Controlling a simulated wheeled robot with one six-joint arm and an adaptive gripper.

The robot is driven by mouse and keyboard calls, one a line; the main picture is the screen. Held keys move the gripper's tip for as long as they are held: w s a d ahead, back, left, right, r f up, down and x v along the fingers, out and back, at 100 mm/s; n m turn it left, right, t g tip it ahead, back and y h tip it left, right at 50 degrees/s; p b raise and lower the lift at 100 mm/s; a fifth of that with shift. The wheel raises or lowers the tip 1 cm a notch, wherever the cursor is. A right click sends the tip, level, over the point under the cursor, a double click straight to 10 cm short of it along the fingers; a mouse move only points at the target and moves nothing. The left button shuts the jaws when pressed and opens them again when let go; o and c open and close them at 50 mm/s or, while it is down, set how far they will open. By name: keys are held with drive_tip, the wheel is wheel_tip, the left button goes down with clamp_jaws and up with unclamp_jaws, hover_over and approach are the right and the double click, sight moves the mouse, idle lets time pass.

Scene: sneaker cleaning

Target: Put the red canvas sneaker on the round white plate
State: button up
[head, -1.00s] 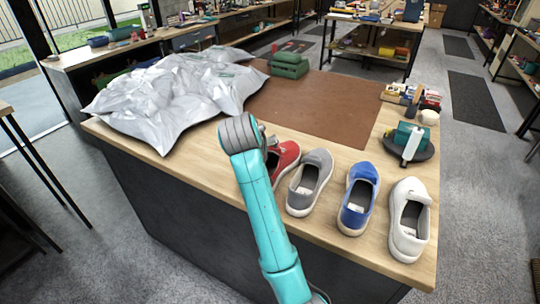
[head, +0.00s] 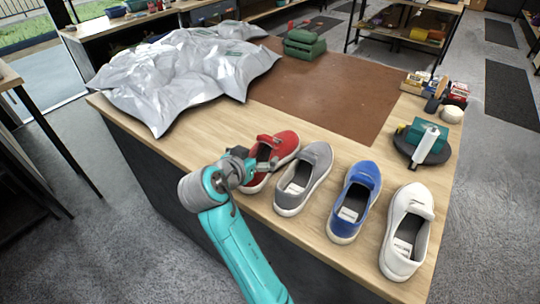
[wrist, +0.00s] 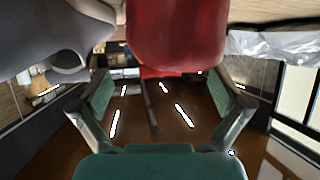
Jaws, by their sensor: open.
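The red canvas sneaker (head: 283,149) stands on the wooden table, leftmost in a row of shoes. Its red end (wrist: 177,35) fills the upper middle of the wrist view. My gripper (head: 243,165) is beside the sneaker's near left end, partly hidden behind my wrist in the head view. In the wrist view its two fingers (wrist: 163,98) are wide apart with nothing held between them. I cannot tell whether a finger touches the shoe. I cannot make out a round white plate in either view.
A grey shoe (head: 304,177), a blue shoe (head: 355,200) and a white shoe (head: 407,232) stand to the right. A silver bag (head: 180,75) covers the table's left. A brown mat (head: 330,90) is mostly clear. A dark round tray (head: 405,146) holds a white bottle (head: 427,145).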

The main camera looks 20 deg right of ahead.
sight(266, 149)
drive_tip(key=shift+x, duration=3.4)
drive_tip(key=shift+d, duration=0.1)
drive_tip(key=c, duration=1.4)
